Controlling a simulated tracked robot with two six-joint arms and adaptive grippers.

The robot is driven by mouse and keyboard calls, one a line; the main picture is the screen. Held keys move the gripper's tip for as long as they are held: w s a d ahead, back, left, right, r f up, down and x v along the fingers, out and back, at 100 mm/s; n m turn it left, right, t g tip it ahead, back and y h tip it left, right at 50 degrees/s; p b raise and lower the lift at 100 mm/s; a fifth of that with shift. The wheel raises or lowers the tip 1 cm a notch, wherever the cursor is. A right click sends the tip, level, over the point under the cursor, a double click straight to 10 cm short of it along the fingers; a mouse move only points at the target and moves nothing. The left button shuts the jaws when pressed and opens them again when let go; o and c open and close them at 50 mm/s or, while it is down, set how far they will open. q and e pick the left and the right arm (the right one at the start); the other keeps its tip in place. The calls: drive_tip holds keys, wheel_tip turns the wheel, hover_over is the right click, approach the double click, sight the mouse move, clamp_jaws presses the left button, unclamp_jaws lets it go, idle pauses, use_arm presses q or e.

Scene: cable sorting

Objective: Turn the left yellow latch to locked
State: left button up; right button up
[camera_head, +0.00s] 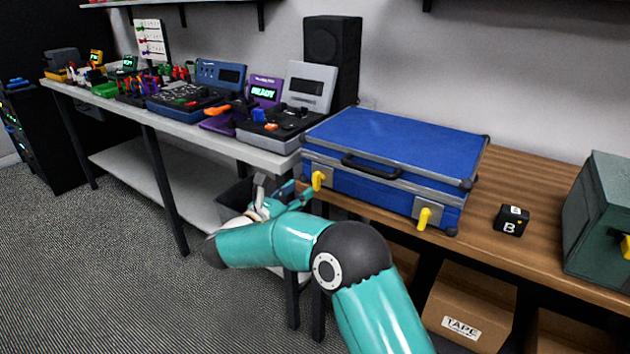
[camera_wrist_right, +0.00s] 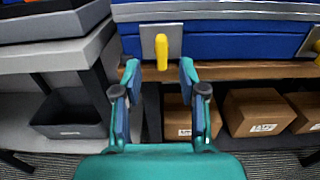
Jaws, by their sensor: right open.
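A blue hard case (camera_head: 390,150) lies closed on the wooden bench, with two yellow latches on its front. The left yellow latch (camera_head: 317,181) hangs roughly upright on a metal plate, with a slight tilt. It also shows in the right wrist view (camera_wrist_right: 162,52), pointing straight down. The right yellow latch (camera_head: 424,218) is tilted; its edge shows at the right of the wrist view. My right gripper (camera_head: 283,195) is open and empty, just left of and below the left latch. In the wrist view its fingers (camera_wrist_right: 158,75) stand apart, one either side below the latch. My left gripper is out of view.
The wooden bench (camera_head: 520,185) carries a small black block marked B (camera_head: 511,220) and a dark green box (camera_head: 600,215) at right. A grey bench with devices stands at left. A dark bin (camera_wrist_right: 70,117) and cardboard boxes (camera_wrist_right: 258,110) sit below bench height.

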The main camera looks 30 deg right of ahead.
sight(314, 179)
drive_tip(key=x, duration=0.6)
drive_tip(key=shift+w+d, duration=0.15)
drive_tip(key=shift+d, duration=0.25)
